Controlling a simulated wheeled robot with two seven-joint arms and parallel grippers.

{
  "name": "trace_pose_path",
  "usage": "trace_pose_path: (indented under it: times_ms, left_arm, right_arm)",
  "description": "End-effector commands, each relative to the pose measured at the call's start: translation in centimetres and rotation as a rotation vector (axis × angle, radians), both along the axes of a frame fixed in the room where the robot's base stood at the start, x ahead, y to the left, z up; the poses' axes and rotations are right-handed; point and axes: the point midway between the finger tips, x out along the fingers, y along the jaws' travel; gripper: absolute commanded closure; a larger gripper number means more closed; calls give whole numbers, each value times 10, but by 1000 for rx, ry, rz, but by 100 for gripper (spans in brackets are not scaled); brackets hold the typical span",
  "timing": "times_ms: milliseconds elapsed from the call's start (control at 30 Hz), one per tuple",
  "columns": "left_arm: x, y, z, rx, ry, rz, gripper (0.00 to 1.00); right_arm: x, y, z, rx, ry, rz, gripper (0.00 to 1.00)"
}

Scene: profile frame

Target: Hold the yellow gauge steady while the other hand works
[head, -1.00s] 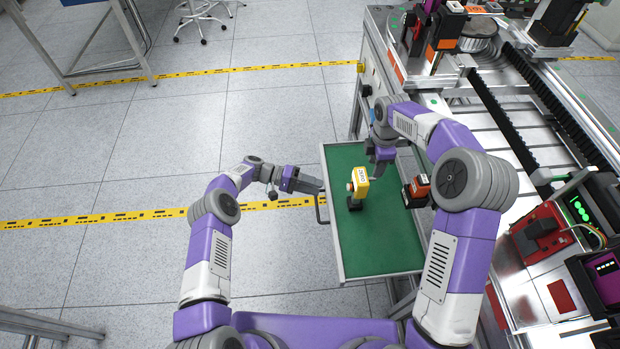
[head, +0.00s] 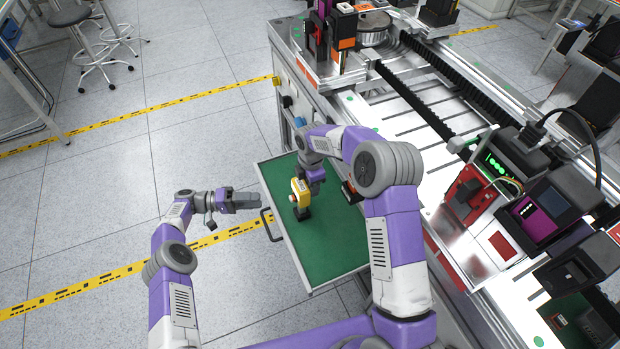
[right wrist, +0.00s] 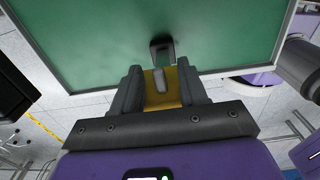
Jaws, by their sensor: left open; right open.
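The yellow gauge (head: 300,190) stands on a black base in the green-lined drawer (head: 325,258). My right gripper (head: 306,186) is at the gauge, with its arm reaching over from the right. In the right wrist view the yellow gauge (right wrist: 181,90) shows between the two open fingers, and its black base (right wrist: 161,45) lies beyond. Contact with the fingers cannot be told. My left gripper (head: 256,204) is open and empty, left of the gauge and just outside the drawer's left edge, near the handle (head: 270,225).
An orange and black device (head: 350,192) is partly hidden behind my right arm. The workbench (head: 455,215) with rails and machines stands to the right. The front part of the drawer is bare. Open floor lies to the left.

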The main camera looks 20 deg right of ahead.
Motion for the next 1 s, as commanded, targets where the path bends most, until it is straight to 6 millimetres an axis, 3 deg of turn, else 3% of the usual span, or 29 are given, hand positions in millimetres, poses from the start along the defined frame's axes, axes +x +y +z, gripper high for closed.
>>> trace_pose_path:
  times_ms: [267, 567, 1000]
  left_arm:
    - [0, 0, 0, 0, 0, 0, 57]
    - [0, 0, 0, 1, 0, 0, 57]
    - [0, 0, 0, 0, 0, 0, 57]
  right_arm:
    - [0, 0, -2, 0, 0, 0, 57]
    - [0, 0, -2, 0, 0, 0, 100]
    - [0, 0, -2, 0, -1, 0, 100]
